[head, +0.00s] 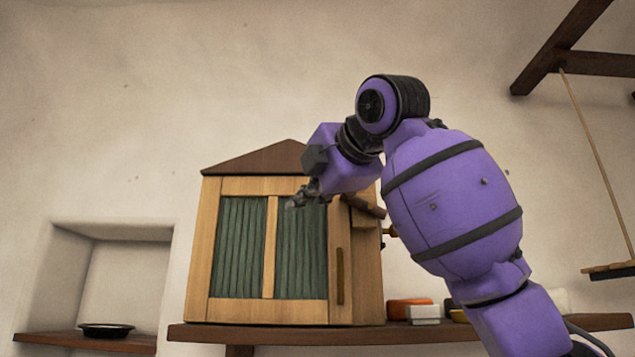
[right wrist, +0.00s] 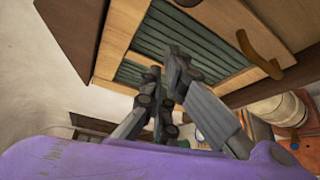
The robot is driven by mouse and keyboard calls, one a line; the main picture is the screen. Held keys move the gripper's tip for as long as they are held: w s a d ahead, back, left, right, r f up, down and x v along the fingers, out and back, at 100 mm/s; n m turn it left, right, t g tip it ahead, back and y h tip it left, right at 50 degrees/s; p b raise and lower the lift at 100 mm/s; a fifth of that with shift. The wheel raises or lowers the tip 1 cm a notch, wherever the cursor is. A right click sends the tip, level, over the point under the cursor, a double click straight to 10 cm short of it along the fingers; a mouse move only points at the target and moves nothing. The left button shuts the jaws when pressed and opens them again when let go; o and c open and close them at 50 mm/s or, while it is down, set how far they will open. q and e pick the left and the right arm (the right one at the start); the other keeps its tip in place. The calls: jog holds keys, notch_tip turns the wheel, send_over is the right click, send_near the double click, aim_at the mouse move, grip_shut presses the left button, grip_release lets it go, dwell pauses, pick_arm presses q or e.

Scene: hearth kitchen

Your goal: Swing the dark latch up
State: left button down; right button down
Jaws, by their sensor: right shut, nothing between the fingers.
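A wooden cabinet (head: 258,312) with green slatted door panels stands on a shelf. A dark brown bar (head: 368,206), which looks like the latch, slants down to the right at the door's upper right edge. My arm partly hides its left end. A brown upright handle (head: 340,276) is on the door below it; it also shows in the right wrist view (right wrist: 258,58). My right gripper (head: 294,203) is shut and empty in front of the upper door panel, left of the bar. Its fingers also show before the green slats in the right wrist view (right wrist: 163,68). My left gripper is out of view.
The wooden shelf (head: 290,335) carries the cabinet, with an orange box (head: 408,307) and a white box (head: 422,313) to the right. A peg (head: 390,231) sticks out from the cabinet's right side. A dark dish (head: 106,330) sits in the left niche.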

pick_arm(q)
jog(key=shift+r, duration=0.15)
pick_arm(e)
jog(key=d, duration=0.1)
jog(key=d+r, duration=0.1)
jog(key=d, duration=0.1)
jog(key=shift+d+r, duration=0.2)
jog(key=shift+r, duration=0.1)
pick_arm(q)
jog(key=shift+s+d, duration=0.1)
pick_arm(e)
jog(key=shift+s+d+r, duration=0.1)
jog(key=shift+s+d, duration=0.05)
